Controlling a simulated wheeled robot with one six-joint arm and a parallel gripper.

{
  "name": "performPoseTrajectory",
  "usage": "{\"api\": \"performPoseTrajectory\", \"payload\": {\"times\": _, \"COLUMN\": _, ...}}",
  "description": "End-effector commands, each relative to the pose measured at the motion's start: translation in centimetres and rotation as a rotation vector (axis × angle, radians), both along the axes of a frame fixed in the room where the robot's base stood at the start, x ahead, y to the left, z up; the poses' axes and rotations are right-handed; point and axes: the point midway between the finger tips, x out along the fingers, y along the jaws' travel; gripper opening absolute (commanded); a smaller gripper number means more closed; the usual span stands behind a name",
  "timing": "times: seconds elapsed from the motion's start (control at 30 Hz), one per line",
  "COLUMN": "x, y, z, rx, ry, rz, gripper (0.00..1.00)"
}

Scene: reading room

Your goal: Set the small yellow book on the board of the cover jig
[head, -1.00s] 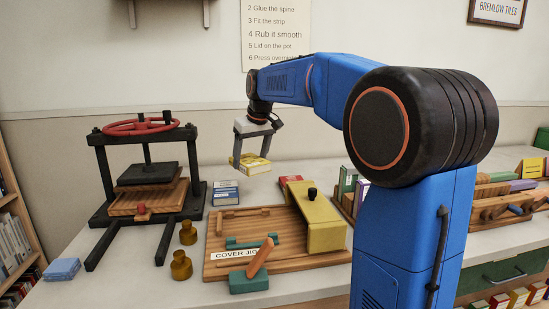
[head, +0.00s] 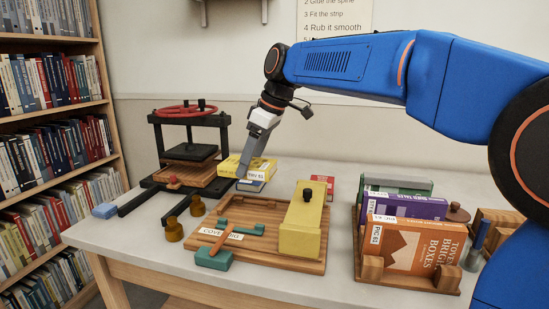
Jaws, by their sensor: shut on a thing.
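My gripper (head: 246,178) is shut on the small yellow book (head: 237,164), which has a pale spine label. A yellow block (head: 300,222) with a dark knob covers the board's right side.
A black press (head: 190,150) with a red wheel stands left of the book. Two brass weights (head: 173,230) sit left of the jig. A small red book (head: 324,180) lies behind it. A wooden rack of books (head: 410,282) stands at right.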

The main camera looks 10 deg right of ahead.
Motion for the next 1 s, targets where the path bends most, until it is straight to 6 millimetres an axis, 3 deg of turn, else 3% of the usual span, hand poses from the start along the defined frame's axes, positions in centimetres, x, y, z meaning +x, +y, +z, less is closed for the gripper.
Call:
{"api": "performPoseTrajectory", "payload": {"times": 0.27, "x": -0.6, "y": 0.9, "z": -0.5, "rx": 0.003, "ry": 0.0, "rz": 0.035, "gripper": 0.41}}
{"api": "performPoseTrajectory", "payload": {"times": 0.7, "x": -0.6, "y": 0.9, "z": -4.0, "rx": 0.002, "ry": -0.001, "rz": 0.034, "gripper": 0.41}}
{"api": "performPoseTrajectory", "payload": {"times": 1.0, "x": -0.6, "y": 0.9, "z": -4.4, "rx": 0.003, "ry": -0.002, "rz": 0.033, "gripper": 0.41}}
